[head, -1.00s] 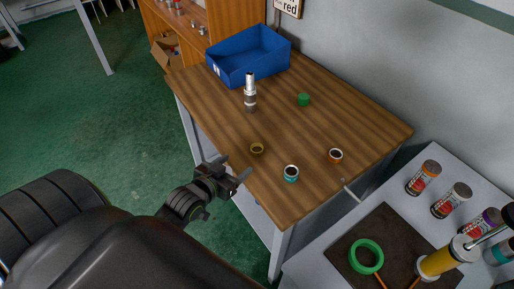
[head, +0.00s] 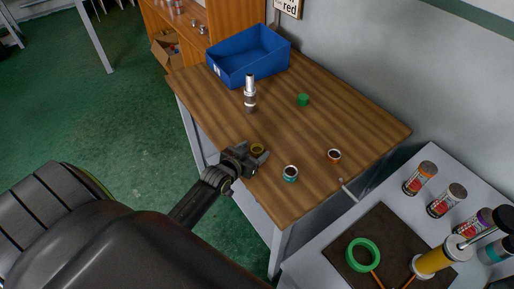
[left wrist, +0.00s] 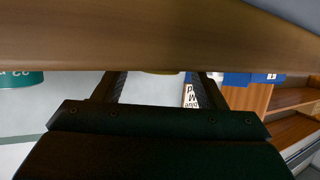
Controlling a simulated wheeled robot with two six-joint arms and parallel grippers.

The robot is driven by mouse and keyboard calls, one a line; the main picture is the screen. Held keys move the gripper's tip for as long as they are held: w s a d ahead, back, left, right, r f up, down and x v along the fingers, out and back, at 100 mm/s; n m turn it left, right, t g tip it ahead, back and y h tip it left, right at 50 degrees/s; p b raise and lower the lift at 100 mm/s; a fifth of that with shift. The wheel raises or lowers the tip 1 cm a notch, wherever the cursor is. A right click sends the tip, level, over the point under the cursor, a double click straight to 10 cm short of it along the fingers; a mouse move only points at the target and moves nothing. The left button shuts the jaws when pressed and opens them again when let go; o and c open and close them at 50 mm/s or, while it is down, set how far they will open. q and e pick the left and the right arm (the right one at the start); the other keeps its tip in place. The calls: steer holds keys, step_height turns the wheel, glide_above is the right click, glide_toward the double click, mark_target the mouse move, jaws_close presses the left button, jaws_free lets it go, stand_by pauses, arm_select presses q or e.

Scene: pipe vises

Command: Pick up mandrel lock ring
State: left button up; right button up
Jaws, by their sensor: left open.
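A small brass-yellow ring (head: 257,149) lies on the wooden table near its front-left edge; it looks like the lock ring, though no label shows. My left gripper (head: 259,157) is at the ring, its fingers open and low over the table edge. In the left wrist view the fingers (left wrist: 160,82) are apart, and a sliver of the yellow ring (left wrist: 162,73) shows between their tips. I cannot tell whether they touch it. My right gripper is not in view.
On the wooden table (head: 215,118) stand a teal ring (head: 290,174), an orange ring (head: 334,156), a green piece (head: 303,100), an upright metal mandrel (head: 250,95) and a blue bin (head: 262,68). A grey bench (head: 320,243) with cans adjoins at right.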

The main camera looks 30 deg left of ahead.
arm_select(q)
steer(key=shift+w+f, duration=0.15)
steer(key=shift+w, duration=0.2)
steer(key=c, duration=1.1)
